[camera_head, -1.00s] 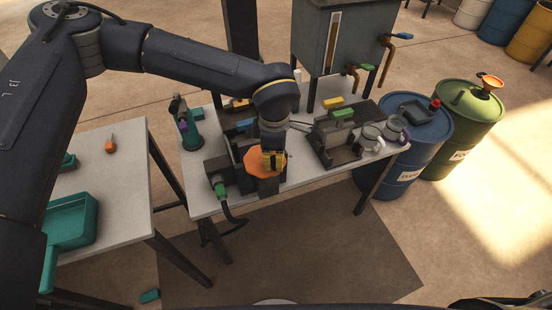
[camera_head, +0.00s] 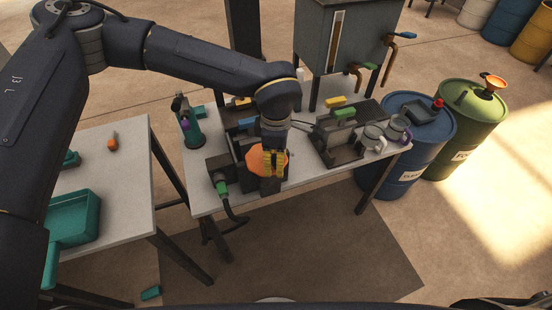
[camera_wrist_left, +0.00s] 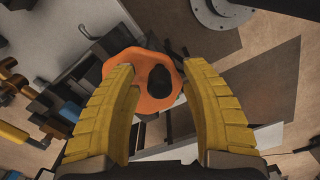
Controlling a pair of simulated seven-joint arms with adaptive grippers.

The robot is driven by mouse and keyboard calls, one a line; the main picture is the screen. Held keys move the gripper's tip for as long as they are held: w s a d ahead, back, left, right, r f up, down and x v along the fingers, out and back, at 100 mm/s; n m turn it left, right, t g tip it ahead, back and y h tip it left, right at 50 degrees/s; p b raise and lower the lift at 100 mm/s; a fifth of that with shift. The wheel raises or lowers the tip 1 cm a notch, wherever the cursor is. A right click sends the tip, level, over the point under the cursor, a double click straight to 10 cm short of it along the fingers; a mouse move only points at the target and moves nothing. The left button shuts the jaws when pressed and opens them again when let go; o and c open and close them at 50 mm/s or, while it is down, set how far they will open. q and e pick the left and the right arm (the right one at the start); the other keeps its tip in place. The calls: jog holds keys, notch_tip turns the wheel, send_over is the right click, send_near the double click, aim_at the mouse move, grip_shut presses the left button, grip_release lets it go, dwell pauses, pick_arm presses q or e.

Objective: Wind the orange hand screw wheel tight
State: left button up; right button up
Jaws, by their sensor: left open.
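The orange hand screw wheel (camera_head: 258,165) sits on the front of a dark press (camera_head: 239,146) on the white table. Whether either finger touches the rim I cannot tell. My right gripper is not in view.
A second dark device (camera_head: 338,140) with a green block stands to the right, beside metal mugs (camera_head: 372,138). Blue (camera_head: 408,165) and green drums stand right.

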pick_arm(q)
jog(key=shift+r, duration=0.1)
notch_tip(320, 180, up, 12)
dwell(0.6)
jog(key=shift+o, duration=0.5)
dwell(1.0)
